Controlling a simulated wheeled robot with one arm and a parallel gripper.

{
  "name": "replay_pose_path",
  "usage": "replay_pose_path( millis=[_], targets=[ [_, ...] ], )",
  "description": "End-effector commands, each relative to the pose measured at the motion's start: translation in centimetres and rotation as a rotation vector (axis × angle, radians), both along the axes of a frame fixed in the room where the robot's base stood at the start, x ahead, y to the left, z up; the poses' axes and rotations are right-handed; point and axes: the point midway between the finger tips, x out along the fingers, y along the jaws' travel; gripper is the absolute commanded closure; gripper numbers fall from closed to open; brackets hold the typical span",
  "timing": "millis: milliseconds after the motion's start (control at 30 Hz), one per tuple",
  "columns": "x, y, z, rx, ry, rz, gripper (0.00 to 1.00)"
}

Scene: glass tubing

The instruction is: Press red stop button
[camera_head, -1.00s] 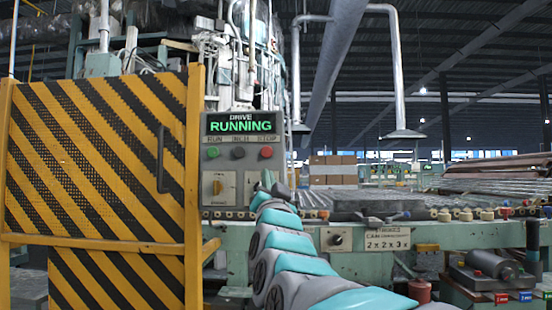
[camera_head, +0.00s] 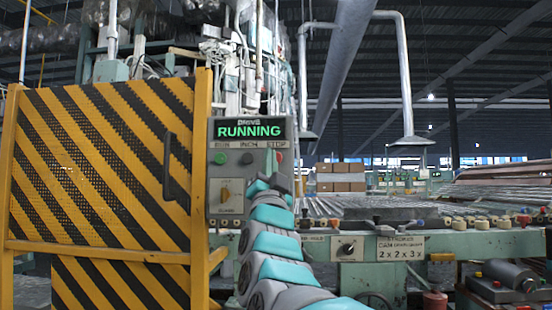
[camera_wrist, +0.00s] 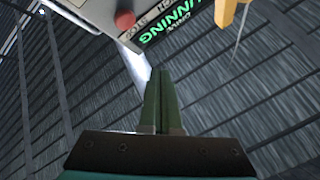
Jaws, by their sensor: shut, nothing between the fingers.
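The grey control panel (camera_head: 213,185) carries a lit green RUNNING display (camera_head: 249,131) above a row of buttons. The red stop button (camera_head: 280,157) is at the right end of that row, partly hidden behind my gripper (camera_head: 271,160). In the wrist view the red stop button (camera_wrist: 125,20) sticks out from the panel face at the top, beside the display (camera_wrist: 167,22). My gripper (camera_wrist: 162,75) is shut and empty. Its fingertips appear below and right of the button in that view, with a visible gap between them. Contact is not seen.
A green button (camera_head: 220,158) and a dark inch button (camera_head: 247,158) sit left of the stop button. A yellow-and-black striped gate (camera_head: 100,170) stands left of the panel. A conveyor with rollers (camera_head: 440,222) runs to the right.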

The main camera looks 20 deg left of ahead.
Motion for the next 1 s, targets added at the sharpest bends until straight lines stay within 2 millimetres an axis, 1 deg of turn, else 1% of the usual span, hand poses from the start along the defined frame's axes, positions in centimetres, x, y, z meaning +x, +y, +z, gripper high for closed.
replay_pose_path(
  millis=[267,400,600,733,1000],
  targets=[
    [3.2,0.7,0.3,0.002,0.0,0.0,1.0],
    [5.1,1.1,0.2,0.001,0.002,-0.001,1.0],
    [7.0,1.6,0.1,0.003,-0.001,-0.001,1.0],
    [7.5,1.7,0.0,0.001,-0.001,0.0,1.0],
    [7.5,1.7,0.0,0.001,-0.001,0.0,1.0]
  ],
)
